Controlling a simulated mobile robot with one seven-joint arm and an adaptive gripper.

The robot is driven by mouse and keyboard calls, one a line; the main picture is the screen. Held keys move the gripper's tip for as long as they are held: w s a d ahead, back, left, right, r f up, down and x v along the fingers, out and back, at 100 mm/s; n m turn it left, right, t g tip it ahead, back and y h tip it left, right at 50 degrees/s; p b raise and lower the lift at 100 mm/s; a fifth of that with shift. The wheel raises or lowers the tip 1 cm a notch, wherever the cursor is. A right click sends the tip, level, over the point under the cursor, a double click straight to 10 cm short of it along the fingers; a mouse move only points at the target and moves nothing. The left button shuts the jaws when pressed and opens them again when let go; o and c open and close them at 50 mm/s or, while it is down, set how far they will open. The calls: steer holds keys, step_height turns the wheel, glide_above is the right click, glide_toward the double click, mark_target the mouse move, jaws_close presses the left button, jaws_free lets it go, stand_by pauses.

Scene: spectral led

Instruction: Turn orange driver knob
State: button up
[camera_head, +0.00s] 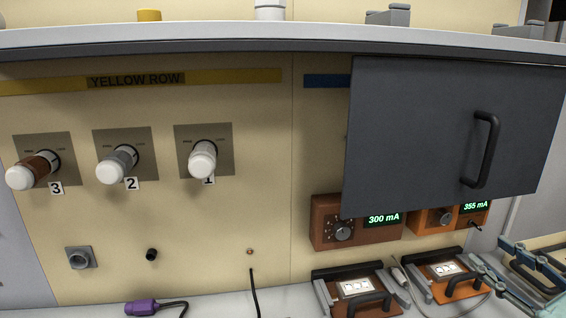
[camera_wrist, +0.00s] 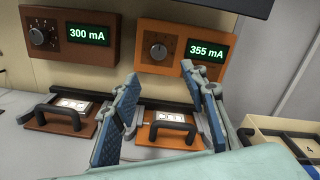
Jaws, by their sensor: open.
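The orange driver (camera_wrist: 145,65) reads 355 mA on its green display, and its round knob (camera_wrist: 158,51) sits left of the display. In the head view the orange driver's knob (camera_head: 446,217) shows below the dark panel, which covers the driver's upper part. My gripper (camera_wrist: 172,86) is open and empty, its two blue fingers spread apart. In the wrist view its fingertips appear below the knob on either side, apart from it. In the head view my gripper (camera_head: 494,255) is at the lower right, near the orange driver.
A brown driver (camera_head: 322,232) reading 300 mA stands left. Below the drivers are a brown handled fixture (camera_head: 329,300) and an orange one (camera_head: 465,289). A dark handled panel (camera_head: 420,130) overhangs both drivers. A tray (camera_wrist: 262,140) stands right. A grey cable runs between the fixtures.

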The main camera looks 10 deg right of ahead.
mark_target(446, 221)
steer(key=w+m+p, duration=0.1)
steer(key=w, duration=0.2)
steer(key=w+m+p, duration=0.1)
steer(key=w+p, duration=0.1)
steer(key=w, duration=0.2)
steer(key=w+a+p, duration=0.1)
steer(key=w, duration=0.3)
steer(key=shift+w+a+m+p, duration=0.1)
steer(key=shift+w+m+p, duration=0.2)
steer(key=shift+m, duration=0.1)
steer(key=shift+s, duration=0.1)
jaws_close()
steer(key=shift+r+m+p, duration=0.25)
steer(key=shift+m+p, duration=0.55)
steer(key=shift+p, duration=0.15)
steer(key=shift+f+m+p, duration=0.2)
steer(key=shift+m+p, duration=0.4)
steer(key=shift+m, duration=0.5)
